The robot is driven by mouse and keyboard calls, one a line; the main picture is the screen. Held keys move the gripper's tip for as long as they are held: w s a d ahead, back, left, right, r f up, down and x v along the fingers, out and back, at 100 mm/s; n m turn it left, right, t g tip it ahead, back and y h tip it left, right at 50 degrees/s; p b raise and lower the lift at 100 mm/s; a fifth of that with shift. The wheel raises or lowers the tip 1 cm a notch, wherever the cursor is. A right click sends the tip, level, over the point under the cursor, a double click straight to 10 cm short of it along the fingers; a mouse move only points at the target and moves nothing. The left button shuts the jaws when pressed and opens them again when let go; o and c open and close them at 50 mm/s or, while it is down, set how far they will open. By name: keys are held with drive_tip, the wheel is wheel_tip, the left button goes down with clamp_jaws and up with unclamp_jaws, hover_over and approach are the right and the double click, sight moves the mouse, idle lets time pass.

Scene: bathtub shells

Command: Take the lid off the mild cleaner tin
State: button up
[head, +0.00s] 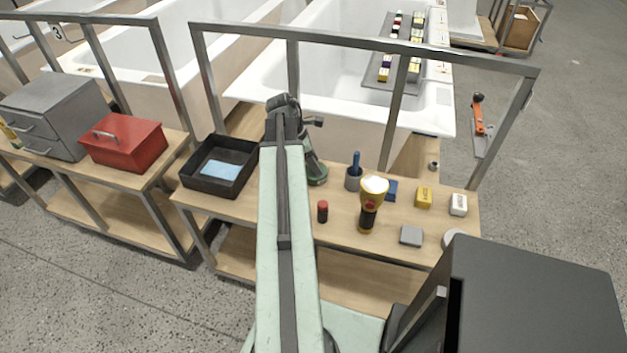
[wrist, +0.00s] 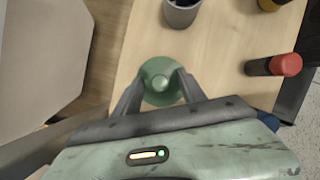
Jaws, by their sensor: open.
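A round green tin (wrist: 163,82) with a paler knob at the middle of its lid appears from above in the wrist view. It stands on the wooden bench; no label shows, so I cannot read that it is the mild cleaner. The lid appears to be on. My gripper (wrist: 158,88) is open, with one dark finger on each side of the tin's near part; I cannot tell whether they touch it. In the head view the green tin (head: 317,178) is partly hidden by my arm and gripper.
A grey cup (head: 354,181) with a blue handle and a red-capped dark cylinder (head: 322,212) stand close by. A yellow-and-black lamp (head: 368,210), yellow box (head: 424,197) and grey block (head: 411,236) are farther right. A black tray (head: 187,178) is left. A metal frame (head: 350,40) rises behind.

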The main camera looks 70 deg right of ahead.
clamp_jaws()
wheel_tip(320, 180, up, 10)
drive_tip(key=p, duration=1)
